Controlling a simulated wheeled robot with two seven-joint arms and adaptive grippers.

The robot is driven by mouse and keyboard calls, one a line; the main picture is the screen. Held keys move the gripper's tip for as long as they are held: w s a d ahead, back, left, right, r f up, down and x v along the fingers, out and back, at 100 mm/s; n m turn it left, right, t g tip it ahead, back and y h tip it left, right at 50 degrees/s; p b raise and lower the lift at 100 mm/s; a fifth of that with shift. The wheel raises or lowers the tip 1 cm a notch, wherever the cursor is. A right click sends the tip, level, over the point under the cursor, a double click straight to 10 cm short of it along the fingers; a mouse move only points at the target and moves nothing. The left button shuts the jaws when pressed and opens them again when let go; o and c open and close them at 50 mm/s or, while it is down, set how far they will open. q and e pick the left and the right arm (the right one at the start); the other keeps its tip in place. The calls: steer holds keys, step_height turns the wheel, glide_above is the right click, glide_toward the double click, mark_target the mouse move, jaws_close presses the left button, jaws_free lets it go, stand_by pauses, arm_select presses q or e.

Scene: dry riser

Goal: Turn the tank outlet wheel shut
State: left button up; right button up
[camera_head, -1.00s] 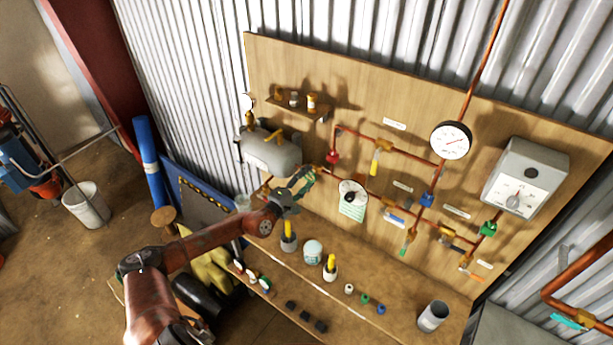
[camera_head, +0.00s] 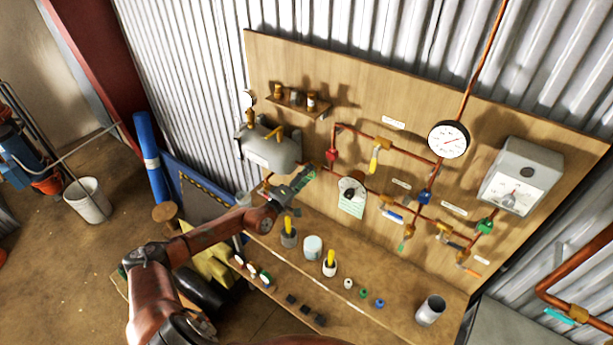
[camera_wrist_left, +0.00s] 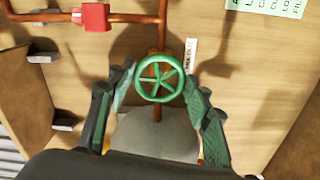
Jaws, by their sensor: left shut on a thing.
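The tank outlet wheel (camera_wrist_left: 160,78) is a green spoked handwheel on a copper pipe, seen face-on in the left wrist view. My left gripper (camera_wrist_left: 160,88) has one green-padded finger on each side of its rim and is shut on it. In the head view my left gripper (camera_head: 298,182) is at the pipe just below and right of the grey tank (camera_head: 268,150), and it hides the wheel. The tank's rounded grey body also shows behind the wheel in the left wrist view (camera_wrist_left: 160,133). My right gripper is not in view.
A wooden panel carries copper pipes, a red fitting (camera_head: 331,154), a round gauge (camera_head: 448,140) and a grey box (camera_head: 521,177). A tag (camera_head: 351,203) hangs right of my gripper. The bench (camera_head: 385,295) below holds cups and small parts.

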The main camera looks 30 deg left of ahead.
arm_select(q)
steer(key=shift+f, duration=0.1)
steer(key=o, duration=1.2)
steer(key=shift+c, duration=0.2)
steer(key=s+a, duration=0.1)
steer(key=s, duration=1.1)
